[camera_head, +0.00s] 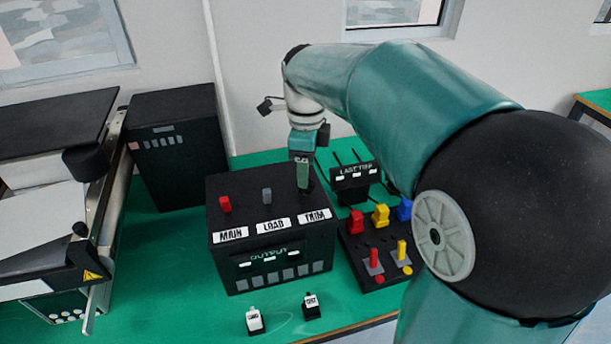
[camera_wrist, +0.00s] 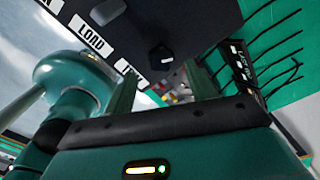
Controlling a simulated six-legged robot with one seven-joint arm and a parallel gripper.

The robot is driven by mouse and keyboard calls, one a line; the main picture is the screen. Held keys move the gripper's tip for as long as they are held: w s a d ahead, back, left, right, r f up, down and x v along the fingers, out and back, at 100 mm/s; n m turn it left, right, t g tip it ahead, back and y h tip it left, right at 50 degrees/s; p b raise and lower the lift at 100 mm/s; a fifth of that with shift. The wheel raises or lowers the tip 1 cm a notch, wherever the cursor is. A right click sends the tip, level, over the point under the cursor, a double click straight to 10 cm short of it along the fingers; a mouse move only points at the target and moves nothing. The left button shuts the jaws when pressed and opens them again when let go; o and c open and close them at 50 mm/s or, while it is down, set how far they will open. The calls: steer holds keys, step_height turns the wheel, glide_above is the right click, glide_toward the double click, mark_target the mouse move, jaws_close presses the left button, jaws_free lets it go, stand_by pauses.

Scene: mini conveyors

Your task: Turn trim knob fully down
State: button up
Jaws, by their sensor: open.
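The black control box (camera_head: 285,285) stands on the green table with MAIN, LOAD and TRIM labels along its top front edge. The TRIM label (camera_head: 314,216) is in front of the dark trim knob (camera_head: 306,187), which my gripper (camera_head: 303,184) partly covers from above in the head view. In the wrist view the trim knob (camera_wrist: 160,54) is a dark faceted shape, in line with the gap between my open fingers (camera_wrist: 162,82). I cannot tell whether the fingers touch it. Its turned position is unclear.
A red knob (camera_head: 225,204) and a grey knob (camera_head: 267,195) stand left of the trim knob. A panel with coloured switches (camera_head: 374,262) and a LAST TRIP display (camera_head: 355,183) are close on the right. Two small labelled blocks (camera_head: 254,319) (camera_head: 311,305) lie in front.

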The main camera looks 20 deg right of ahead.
steer(key=shift+w+f, duration=0.1)
steer(key=shift+f, duration=1.75)
steer(key=shift+c, duration=0.3)
steer(key=c, duration=0.9)
steer(key=shift+c, duration=0.2)
steer(key=shift+n, duration=0.3)
